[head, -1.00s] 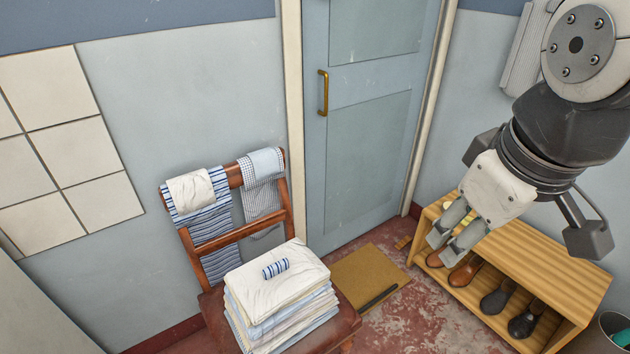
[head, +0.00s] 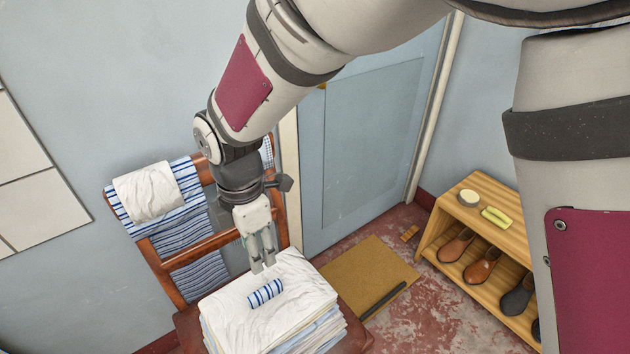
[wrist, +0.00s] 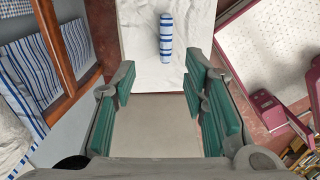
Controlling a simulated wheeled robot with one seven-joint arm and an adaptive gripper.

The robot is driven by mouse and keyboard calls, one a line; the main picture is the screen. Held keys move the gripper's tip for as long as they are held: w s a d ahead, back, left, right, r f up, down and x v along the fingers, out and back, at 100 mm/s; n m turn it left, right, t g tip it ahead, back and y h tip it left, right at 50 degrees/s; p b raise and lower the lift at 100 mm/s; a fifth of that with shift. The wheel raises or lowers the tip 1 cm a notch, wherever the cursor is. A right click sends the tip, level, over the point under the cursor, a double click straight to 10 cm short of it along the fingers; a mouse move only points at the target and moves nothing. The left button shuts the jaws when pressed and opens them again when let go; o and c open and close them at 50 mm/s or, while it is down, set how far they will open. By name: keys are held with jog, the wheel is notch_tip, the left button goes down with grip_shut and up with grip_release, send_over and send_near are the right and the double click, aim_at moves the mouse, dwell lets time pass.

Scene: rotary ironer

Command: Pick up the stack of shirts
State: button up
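The stack of shirts (head: 265,310) is a neat pile of folded cloth with a white shirt on top, on the seat of a brown wooden chair (head: 187,322). A small blue-and-white striped roll (head: 266,293) lies on top of it. My gripper (head: 263,264) points down just above the back part of the stack. In the wrist view my gripper (wrist: 165,92) has its green-padded fingers wide apart with nothing held between them. The white top of the stack (wrist: 143,45) and the striped roll (wrist: 166,38) show beyond the fingertips. Whether the fingers touch the stack is unclear.
Striped cloth (head: 190,225) and a white cloth (head: 148,192) hang over the chair back, close to my gripper. A brown mat (head: 368,275) lies on the floor before a blue door (head: 370,140). A wooden shoe rack (head: 480,212) stands at right.

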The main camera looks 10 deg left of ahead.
jog(key=b, duration=0.1)
send_over(264, 289)
jog(key=f, duration=0.8)
jog(key=shift+w+a, duration=0.2)
jog(key=shift+w, duration=0.1)
jog(key=shift+s+d+f+b, duration=0.15)
jog(key=shift+f+b, duration=0.1)
jog(key=shift+f, duration=1.1)
jog(key=shift+s+d+f+b, duration=0.1)
jog(key=shift+s+f+b, duration=0.1)
jog(key=shift+f, duration=1.1)
grip_shut()
jog(key=shift+w, duration=0.1)
